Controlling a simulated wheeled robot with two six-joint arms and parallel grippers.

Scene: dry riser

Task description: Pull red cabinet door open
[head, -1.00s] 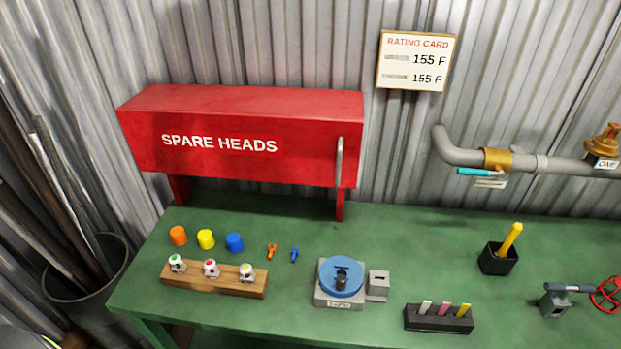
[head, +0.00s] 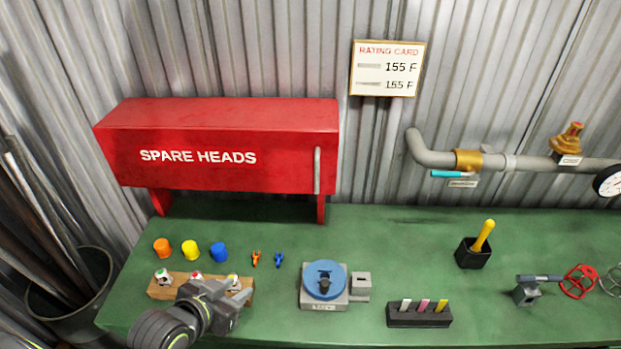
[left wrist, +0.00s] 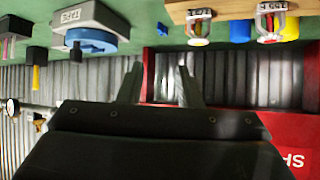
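The red cabinet (head: 215,160), lettered SPARE HEADS, stands on short red legs at the back left of the green table. Its door looks shut, with a grey vertical bar handle (head: 317,170) near the right end. My left gripper (head: 238,303) is over the front of the wooden rack, well in front of and below the handle, touching neither cabinet nor handle. In the left wrist view, upside down, its two fingers (left wrist: 161,82) are apart with nothing between them. Part of the red cabinet (left wrist: 268,132) shows there at the lower right. My right gripper is not in view.
The wooden rack (head: 160,292) of sprinkler heads is partly behind my left gripper. Orange, yellow and blue caps (head: 218,252), two small clips and a blue round fixture (head: 325,280) stand on the green table (head: 400,240). Pipes (head: 435,159) run at the right.

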